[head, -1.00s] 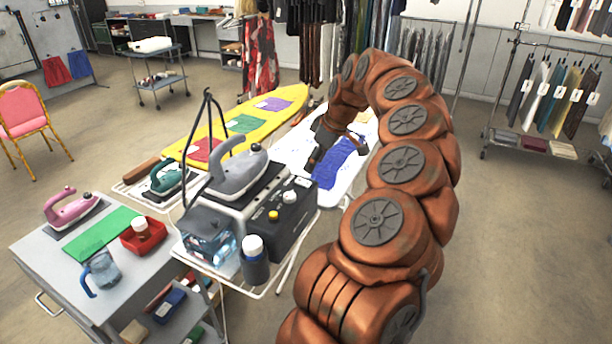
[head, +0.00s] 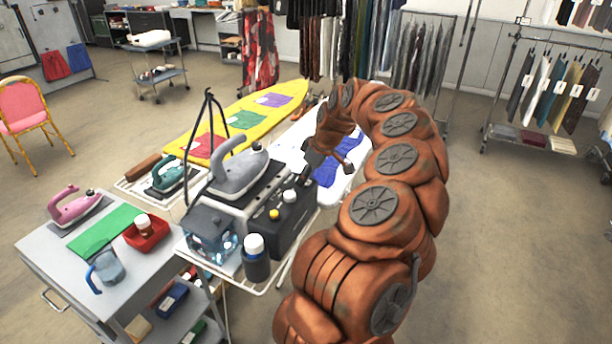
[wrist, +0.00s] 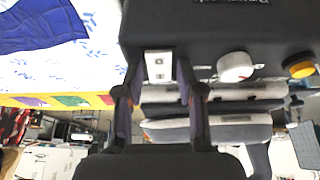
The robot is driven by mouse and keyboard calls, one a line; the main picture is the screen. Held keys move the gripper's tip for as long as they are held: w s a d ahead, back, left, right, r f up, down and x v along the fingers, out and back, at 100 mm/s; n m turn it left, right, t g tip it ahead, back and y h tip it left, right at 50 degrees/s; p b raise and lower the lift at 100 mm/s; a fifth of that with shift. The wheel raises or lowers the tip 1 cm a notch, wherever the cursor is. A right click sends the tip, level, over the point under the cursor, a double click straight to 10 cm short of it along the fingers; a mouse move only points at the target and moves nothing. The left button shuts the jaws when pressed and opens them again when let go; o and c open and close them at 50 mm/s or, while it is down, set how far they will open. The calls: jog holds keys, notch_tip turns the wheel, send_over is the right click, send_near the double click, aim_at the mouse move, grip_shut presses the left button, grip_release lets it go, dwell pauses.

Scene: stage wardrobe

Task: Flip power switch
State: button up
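The power switch (wrist: 158,66) shows in the wrist view as a small white plate with dark marks on the face of a black iron station (wrist: 210,22). My gripper (wrist: 160,75) has its two dark fingers spread apart, with the switch plate framed between the tips. Nothing is held. I cannot tell whether the fingers touch the station. In the head view, my gripper (head: 306,172) is just above the right end of the black station (head: 285,232) and hides the switch there. A white knob (wrist: 235,66) and a yellow knob (wrist: 298,66) lie right of the switch.
A grey iron (head: 238,172) rests on top of the station, with a water tank (head: 208,235) and white-capped bottle (head: 256,262) beside it. An ironing board with a blue cloth (wrist: 40,25) lies close by. A grey cart (head: 70,265) stands at left.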

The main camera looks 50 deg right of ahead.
grip_shut()
jog(key=shift+f+g+b, duration=0.2)
jog(key=shift+g+b, duration=0.1)
jog(key=shift+b, duration=0.25)
jog(key=shift+w+b, duration=0.1)
jog(key=shift+b, duration=0.25)
jog(key=shift+w+a+r+g+h+b, duration=0.15)
jog(key=shift+g+h+b, duration=0.1)
jog(key=shift+g+b, duration=0.3)
jog(key=shift+w+d+r+g+h+b, duration=0.1)
jog(key=shift+g+h+b, duration=0.2)
jog(key=shift+g, duration=0.45)
jog(key=shift+o, duration=1.9)
grip_release()
